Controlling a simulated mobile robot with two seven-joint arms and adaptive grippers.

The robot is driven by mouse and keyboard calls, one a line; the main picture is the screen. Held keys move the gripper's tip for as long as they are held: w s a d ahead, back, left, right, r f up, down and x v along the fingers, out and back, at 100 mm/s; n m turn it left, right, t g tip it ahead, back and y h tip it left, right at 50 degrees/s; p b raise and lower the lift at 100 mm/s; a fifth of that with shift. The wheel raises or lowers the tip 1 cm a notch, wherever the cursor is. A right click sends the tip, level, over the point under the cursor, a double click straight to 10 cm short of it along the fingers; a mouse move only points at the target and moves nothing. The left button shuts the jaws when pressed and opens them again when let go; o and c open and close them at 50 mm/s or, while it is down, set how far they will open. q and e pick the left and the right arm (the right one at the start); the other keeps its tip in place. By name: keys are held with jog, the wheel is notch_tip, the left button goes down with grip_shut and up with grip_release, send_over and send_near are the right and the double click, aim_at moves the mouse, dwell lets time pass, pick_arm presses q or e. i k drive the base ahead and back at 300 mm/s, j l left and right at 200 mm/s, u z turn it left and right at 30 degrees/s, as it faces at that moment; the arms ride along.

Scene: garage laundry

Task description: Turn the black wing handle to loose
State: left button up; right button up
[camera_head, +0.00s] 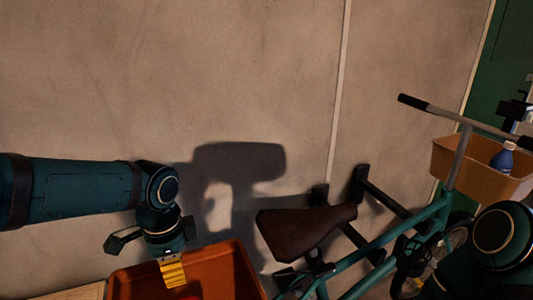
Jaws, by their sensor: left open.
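My left gripper (160,240) hangs down from my left arm at the lower left, its dark fingers spread open. It appears above the left rim of an orange-red bin (239,262); no contact is clear. A yellow ribbed piece with a grey top (172,272) shows just below the gripper; I cannot tell whether it belongs to it. I cannot identify the black wing handle for certain. Small dark parts (287,273) show below the brown saddle (306,229) of a teal bicycle (345,276), well right of my left gripper. My right gripper is out of view.
The bicycle stands along a beige wall (250,70) with black wall brackets (360,183) behind it. A tan basket (462,160) with a blue bottle (503,157) is at the right. My right arm blocks the lower right corner. The upper left is clear.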

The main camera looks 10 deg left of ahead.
aim_at(322, 269)
jog(key=k, duration=1)
